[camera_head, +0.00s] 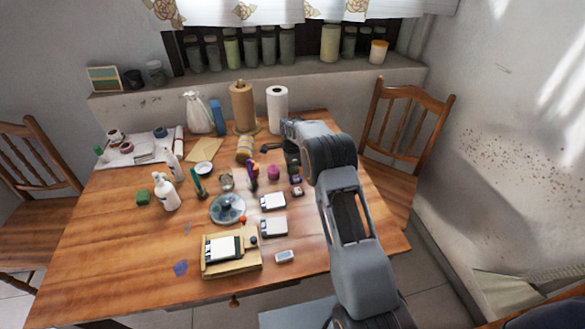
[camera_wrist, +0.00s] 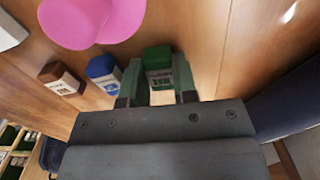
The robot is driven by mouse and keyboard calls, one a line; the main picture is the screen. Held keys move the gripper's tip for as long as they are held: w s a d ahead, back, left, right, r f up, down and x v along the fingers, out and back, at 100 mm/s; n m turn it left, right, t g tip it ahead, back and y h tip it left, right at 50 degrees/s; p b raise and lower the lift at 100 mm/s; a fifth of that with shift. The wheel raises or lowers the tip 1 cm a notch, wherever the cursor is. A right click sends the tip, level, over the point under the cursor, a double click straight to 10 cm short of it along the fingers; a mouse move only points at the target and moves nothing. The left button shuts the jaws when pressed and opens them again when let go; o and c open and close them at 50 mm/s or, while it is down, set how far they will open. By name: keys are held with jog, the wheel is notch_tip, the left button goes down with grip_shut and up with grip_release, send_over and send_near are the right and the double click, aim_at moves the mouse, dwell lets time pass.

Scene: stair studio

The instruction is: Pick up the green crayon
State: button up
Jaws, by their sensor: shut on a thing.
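The green crayon (camera_wrist: 158,58) is a short, blocky stick with a pale printed label, seen in the wrist view. My gripper (camera_wrist: 158,82) is shut on it, with one finger on each side and its green end showing beyond them. In the head view my gripper (camera_head: 292,158) is at the right part of the table, at the end of my grey arm. Whether the crayon touches the table is hard to tell.
A blue crayon (camera_wrist: 104,73) and a brown crayon (camera_wrist: 61,79) stand left of my gripper in the wrist view, with a pink object (camera_wrist: 92,18) beyond. White-topped boxes (camera_head: 273,202) lie nearer on the table (camera_head: 110,240). Paper rolls (camera_head: 277,110) stand behind.

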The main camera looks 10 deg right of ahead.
jog(key=shift+r, duration=0.55)
jog(key=s+a+r+b, duration=0.2)
jog(key=s+a+r, duration=0.7)
jog(key=s+r, duration=0.1)
jog(key=shift+s+r, duration=0.35)
jog(key=shift+r, duration=0.55)
jog(key=o, duration=0.4)
jog(key=c, duration=0.3)
